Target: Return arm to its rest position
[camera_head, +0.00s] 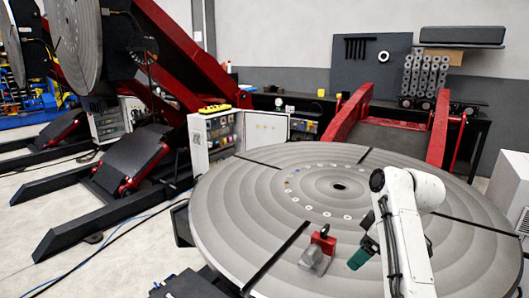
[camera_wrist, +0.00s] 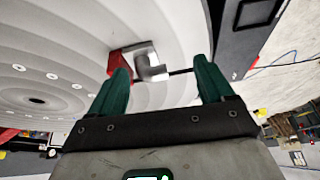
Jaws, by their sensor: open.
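My white arm (camera_head: 405,230) reaches up from the bottom right of the head view over the round grey turntable (camera_head: 240,215). My gripper (camera_wrist: 160,88) is open, its two green fingers apart with nothing held between them. One green finger part also shows in the head view (camera_head: 360,257), to the right of a red and grey clamp-like block (camera_head: 318,250) on the turntable. In the wrist view the block (camera_wrist: 150,65) lies beyond the fingertips, apart from them. The rest of the gripper is hidden behind my arm in the head view.
The turntable has dark radial slots and a ring of small pale discs (camera_head: 347,217). A control cabinet (camera_head: 215,135) stands behind it at left. Red support arms (camera_head: 347,117) rise behind. A pale box (camera_head: 510,185) stands at right. Open floor (camera_head: 130,225) lies at left, crossed by cables.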

